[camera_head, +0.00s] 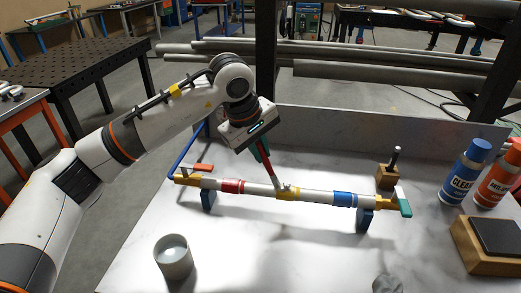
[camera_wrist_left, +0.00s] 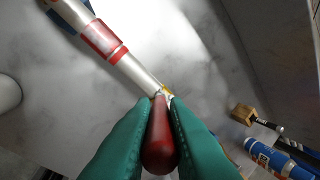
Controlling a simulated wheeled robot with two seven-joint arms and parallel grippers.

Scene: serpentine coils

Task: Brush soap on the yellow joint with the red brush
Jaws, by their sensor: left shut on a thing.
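A pale pipe (camera_head: 261,188) lies across two blue stands, with a red band (camera_head: 231,186), a blue band (camera_head: 343,198) and a yellow joint (camera_head: 289,193) between them. Yellow fittings also show at both pipe ends. My left gripper (camera_head: 262,152) is shut on the red brush (camera_head: 270,171), above the pipe. The brush points down, its tip at or very near the yellow joint. In the left wrist view the green fingers (camera_wrist_left: 160,104) grip the red handle (camera_wrist_left: 159,142), which hides most of the joint. A grey cup (camera_head: 173,262) with pale liquid stands at front left. My right gripper is not in view.
A wooden block (camera_head: 387,178) with a dark-handled tool, a blue bottle (camera_head: 464,172) and a red bottle (camera_head: 500,175) stand at the right. A wooden box (camera_head: 485,262) with a dark top is at front right. The table front middle is mostly clear.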

